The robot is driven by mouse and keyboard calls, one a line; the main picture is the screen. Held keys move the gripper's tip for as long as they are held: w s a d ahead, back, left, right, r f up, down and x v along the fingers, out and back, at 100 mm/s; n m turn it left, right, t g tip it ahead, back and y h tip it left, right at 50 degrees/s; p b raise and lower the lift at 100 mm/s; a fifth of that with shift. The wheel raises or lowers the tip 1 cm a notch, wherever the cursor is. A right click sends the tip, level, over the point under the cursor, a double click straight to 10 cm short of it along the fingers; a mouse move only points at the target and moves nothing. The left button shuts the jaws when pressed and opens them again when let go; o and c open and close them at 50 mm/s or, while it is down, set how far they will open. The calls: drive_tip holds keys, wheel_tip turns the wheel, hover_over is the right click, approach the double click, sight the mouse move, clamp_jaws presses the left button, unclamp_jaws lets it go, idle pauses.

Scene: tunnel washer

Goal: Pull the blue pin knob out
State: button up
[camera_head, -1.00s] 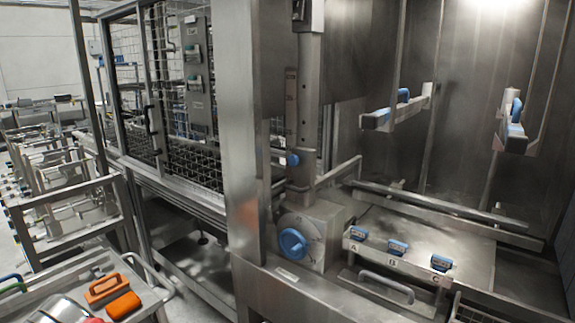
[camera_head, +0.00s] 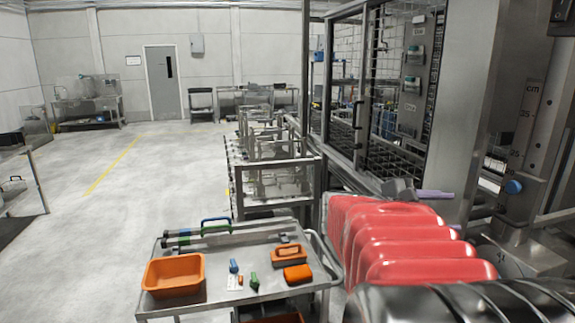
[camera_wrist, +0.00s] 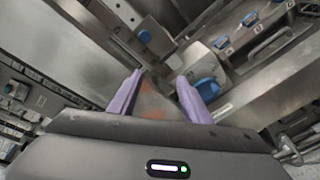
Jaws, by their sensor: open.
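The blue pin knob (camera_head: 514,187) sticks out of the steel post at the right in the head view. In the wrist view a small round blue knob (camera_wrist: 145,36), likely the same one, lies past my fingertips, slightly left of centre. My gripper (camera_wrist: 158,78) is open, with its two lilac fingers apart and no object between them. A lilac fingertip (camera_head: 435,194) shows in the head view, to the left of the knob and apart from it. A bigger blue dial (camera_wrist: 207,88) shows beside the right finger.
A steel trolley (camera_head: 217,292) holds an orange tray (camera_head: 173,274), orange items (camera_head: 298,273) and small tools. The mesh cage (camera_head: 395,110) stands behind my arm. Blue handles (camera_wrist: 220,42) sit on a ledge in the wrist view. The floor (camera_head: 110,185) at left is open.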

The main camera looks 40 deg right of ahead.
sight(510, 187)
drive_tip(key=shift+n+g+h, duration=0.5)
drive_tip(key=shift+g+h, duration=0.1)
drive_tip(key=shift+h, duration=0.2)
drive_tip(key=d+r, duration=0.1)
drive_tip(key=s+d+r, duration=0.1)
drive_tip(key=d+r, duration=0.1)
drive_tip(key=d, duration=0.1)
drive_tip(key=shift+s+r, duration=0.1)
drive_tip(key=shift+s, duration=0.15)
drive_tip(key=shift+d, duration=0.1)
drive_tip(key=x, duration=1.3)
drive_tip(key=shift+s+d, duration=0.2)
drive_tip(key=shift+d, duration=0.1)
clamp_jaws()
